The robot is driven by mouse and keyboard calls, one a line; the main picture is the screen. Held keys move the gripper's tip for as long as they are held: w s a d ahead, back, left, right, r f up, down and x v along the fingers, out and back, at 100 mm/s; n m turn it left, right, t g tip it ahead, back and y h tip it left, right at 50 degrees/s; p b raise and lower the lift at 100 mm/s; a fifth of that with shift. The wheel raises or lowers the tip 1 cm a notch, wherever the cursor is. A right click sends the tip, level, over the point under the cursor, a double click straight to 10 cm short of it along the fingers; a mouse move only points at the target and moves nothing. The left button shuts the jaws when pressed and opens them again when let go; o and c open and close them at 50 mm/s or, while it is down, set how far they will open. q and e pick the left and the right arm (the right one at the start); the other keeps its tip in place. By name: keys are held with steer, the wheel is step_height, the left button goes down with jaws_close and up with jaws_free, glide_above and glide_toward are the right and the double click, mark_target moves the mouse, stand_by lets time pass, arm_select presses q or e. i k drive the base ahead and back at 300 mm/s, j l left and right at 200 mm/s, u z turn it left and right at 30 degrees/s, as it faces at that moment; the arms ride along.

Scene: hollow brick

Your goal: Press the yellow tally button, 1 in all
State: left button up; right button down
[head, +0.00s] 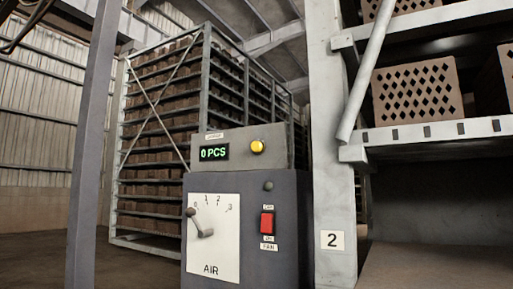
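The yellow tally button (257,146) is a round button on the grey upper box (270,160) of a control stand. Left of it on the same box is a small display (214,152) that reads "0 PCS" in green. A small label sits above the display. Neither of my grippers shows in the head view.
Below the box, a dark cabinet (285,215) carries a white AIR dial plate with a lever (201,224) and a red rocker switch (267,223). A grey post (92,140) stands left. A pillar marked 2 (332,240) and shelves with hollow bricks (417,90) stand right.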

mark_target(256, 146)
steer(key=i+j, duration=0.15)
steer(key=j, duration=0.2)
steer(key=i+j, duration=0.15)
steer(key=j, duration=0.2)
steer(key=i+j, duration=0.1)
steer(key=j, duration=0.2)
steer(key=i+j, duration=0.15)
steer(key=j, duration=0.2)
steer(key=i+j, duration=0.15)
steer(key=j, duration=0.2)
steer(key=u, duration=0.05)
